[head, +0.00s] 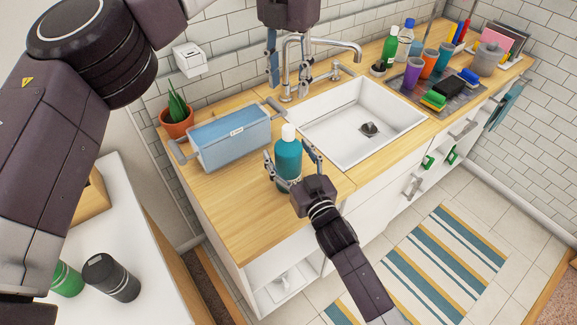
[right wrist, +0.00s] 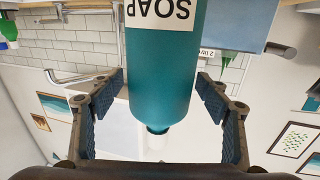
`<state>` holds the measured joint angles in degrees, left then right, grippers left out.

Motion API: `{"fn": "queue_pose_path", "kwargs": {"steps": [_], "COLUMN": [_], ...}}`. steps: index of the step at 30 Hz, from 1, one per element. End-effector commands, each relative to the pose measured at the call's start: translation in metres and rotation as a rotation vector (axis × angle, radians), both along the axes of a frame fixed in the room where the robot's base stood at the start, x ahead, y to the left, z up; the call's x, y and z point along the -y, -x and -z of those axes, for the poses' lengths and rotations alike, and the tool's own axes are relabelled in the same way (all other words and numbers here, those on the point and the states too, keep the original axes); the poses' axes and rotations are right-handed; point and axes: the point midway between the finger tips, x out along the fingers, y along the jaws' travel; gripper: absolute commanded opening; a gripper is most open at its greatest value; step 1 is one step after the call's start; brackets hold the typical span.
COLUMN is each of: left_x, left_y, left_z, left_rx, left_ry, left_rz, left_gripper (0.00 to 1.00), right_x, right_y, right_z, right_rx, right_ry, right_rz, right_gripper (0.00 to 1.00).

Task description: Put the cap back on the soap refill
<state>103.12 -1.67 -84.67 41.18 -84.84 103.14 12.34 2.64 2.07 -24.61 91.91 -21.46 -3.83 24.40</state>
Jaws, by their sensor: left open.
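The soap refill is a teal bottle (head: 288,168) standing upright on the wooden counter, left of the sink. A white cap-like piece (head: 288,132) shows on its top; I cannot tell whether it is fully seated. My right gripper (head: 287,150) is open, with one finger on each side of the bottle. In the right wrist view, the bottle (right wrist: 163,80) appears upside down with a SOAP label, and gaps show between it and both fingers. My left gripper (head: 289,64) is open and empty, high in front of the faucet. No separate loose cap is visible.
A blue bin (head: 230,140) stands just left of the bottle, with a potted plant (head: 177,117) behind it. The faucet (head: 320,48) and sink (head: 398,112) are to the right. The counter's front left part is clear.

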Motion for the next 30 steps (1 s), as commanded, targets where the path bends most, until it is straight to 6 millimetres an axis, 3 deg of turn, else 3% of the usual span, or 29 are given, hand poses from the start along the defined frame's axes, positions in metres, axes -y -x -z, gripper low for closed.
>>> {"fn": "queue_pose_path", "kwargs": {"steps": [8, 21, 30], "left_x": [0.000, 0.000, 0.000], "left_y": [0.000, 0.000, 0.000], "left_z": [0.000, 0.000, 0.000], "left_rx": [0.000, 0.000, 0.000], "left_ry": [0.000, 0.000, 0.000], "left_rz": [0.000, 0.000, 0.000], "left_gripper": [0.40, 0.40, 0.40], "right_x": [0.002, 0.035, 0.047], "right_y": [0.005, 0.082, 0.109], "right_z": [0.000, 0.001, 0.000], "right_rx": [0.000, -0.002, -0.001], "right_ry": [0.000, 0.000, 0.000], "right_rz": [0.000, 0.000, 0.000], "right_gripper": [0.69, 0.69, 0.69]}}
